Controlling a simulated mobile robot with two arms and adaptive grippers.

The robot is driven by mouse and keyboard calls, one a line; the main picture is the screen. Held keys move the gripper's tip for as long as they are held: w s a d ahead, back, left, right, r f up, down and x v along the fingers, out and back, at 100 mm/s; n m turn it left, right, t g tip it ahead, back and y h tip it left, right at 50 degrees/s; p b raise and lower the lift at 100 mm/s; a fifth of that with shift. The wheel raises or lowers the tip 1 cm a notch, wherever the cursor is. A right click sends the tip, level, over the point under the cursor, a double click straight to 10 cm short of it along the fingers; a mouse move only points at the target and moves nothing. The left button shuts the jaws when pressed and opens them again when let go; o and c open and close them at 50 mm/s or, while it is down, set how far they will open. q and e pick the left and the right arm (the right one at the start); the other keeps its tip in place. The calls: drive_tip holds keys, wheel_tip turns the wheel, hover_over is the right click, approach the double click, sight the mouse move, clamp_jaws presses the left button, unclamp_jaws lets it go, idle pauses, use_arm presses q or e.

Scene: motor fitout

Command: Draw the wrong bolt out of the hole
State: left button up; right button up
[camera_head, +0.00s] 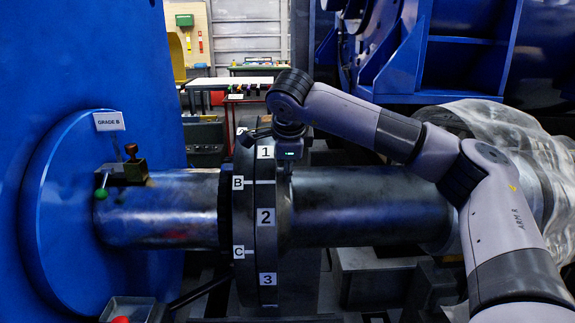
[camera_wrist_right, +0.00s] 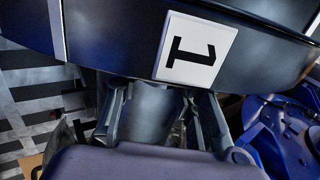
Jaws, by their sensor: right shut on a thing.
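The dark coupling flange (camera_head: 268,196) carries labels 1, 2 and 3, with B and C on the rim beside it. My right gripper (camera_wrist_right: 158,97) is at the flange by label 1, on the side of the right-hand shaft. In the right wrist view its two fingers are shut on a grey cylindrical piece, the bolt (camera_wrist_right: 148,115), just below the label 1 plate (camera_wrist_right: 197,52). The bolt's far end and the hole are hidden, so I cannot tell how deep it sits. In the head view my arm covers the fingers. My left gripper is not in view.
Shafts run left (camera_head: 180,212) and right (camera_head: 365,210) from the flange. A blue housing with a GRADE B tag (camera_head: 109,121) stands at left. Clear wrapping (camera_head: 510,145) covers the shaft's right end. A bench (camera_head: 255,80) is behind. A tray with a red item (camera_head: 135,308) is at lower left.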

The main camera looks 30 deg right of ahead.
clamp_jaws()
drive_tip(key=shift+r, duration=0.1)
drive_tip(key=s+d+b, duration=0.1)
drive_tip(key=s+d, duration=0.6)
drive_tip(key=d, duration=0.5)
idle(2.8)
drive_tip(key=shift+s, duration=0.1)
